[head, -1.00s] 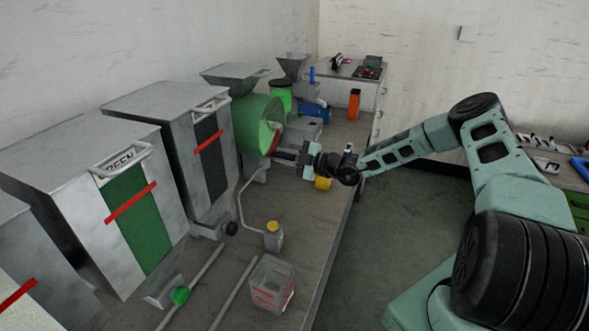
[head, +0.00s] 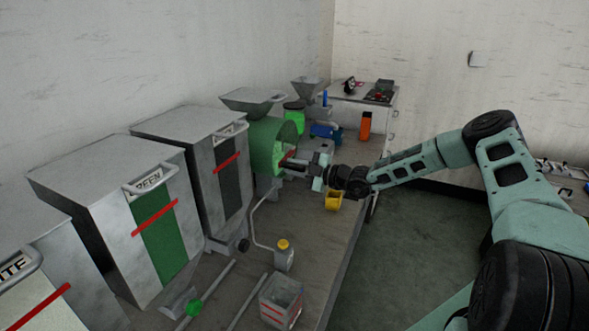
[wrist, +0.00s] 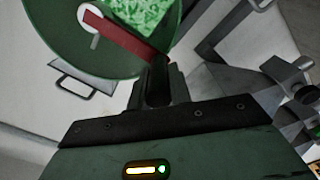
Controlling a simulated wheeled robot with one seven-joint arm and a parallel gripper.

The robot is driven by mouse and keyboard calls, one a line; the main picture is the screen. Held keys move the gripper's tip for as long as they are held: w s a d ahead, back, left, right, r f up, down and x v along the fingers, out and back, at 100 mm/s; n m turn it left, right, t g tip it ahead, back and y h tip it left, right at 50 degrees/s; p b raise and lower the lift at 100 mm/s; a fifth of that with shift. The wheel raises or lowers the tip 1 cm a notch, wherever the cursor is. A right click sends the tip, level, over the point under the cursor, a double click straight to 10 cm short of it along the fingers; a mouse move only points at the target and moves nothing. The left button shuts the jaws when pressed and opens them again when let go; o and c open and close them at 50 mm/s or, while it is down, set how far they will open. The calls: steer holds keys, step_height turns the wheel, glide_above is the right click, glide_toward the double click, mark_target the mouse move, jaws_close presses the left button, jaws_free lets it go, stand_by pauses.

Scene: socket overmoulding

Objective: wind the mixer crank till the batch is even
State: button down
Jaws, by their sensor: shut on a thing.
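The mixer has a round green drum (head: 268,148) on the bench, behind the row of hoppers. In the wrist view the drum's green face (wrist: 65,38) fills the top left, with a red crank arm (wrist: 125,38) across it from a pale hub (wrist: 95,16). The batch (wrist: 143,12) shows behind it as light and darker green bits; I cannot tell how even it is. My gripper (wrist: 158,85) is shut on the crank handle at the arm's outer end. In the head view my gripper (head: 296,164) is at the drum's right side.
Grey hoppers with a green window (head: 162,240) and a dark window (head: 229,182) stand to the left. A clear box (head: 281,300), a yellow-capped bottle (head: 284,258) and a yellow bin (head: 334,201) are on the bench. An orange container (head: 365,125) stands behind.

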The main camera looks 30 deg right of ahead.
steer(key=shift+w+d+r, duration=0.2)
steer(key=shift+d+r, duration=0.05)
steer(key=shift+d, duration=0.1)
steer(key=c, duration=1.3)
jaws_free()
steer(key=shift+f, duration=0.1)
steer(key=shift+f, duration=0.1)
steer(key=b+v, duration=0.6)
steer(key=v, duration=1.1)
steer(key=shift+s, duration=0.2)
steer(key=shift+d, duration=0.1)
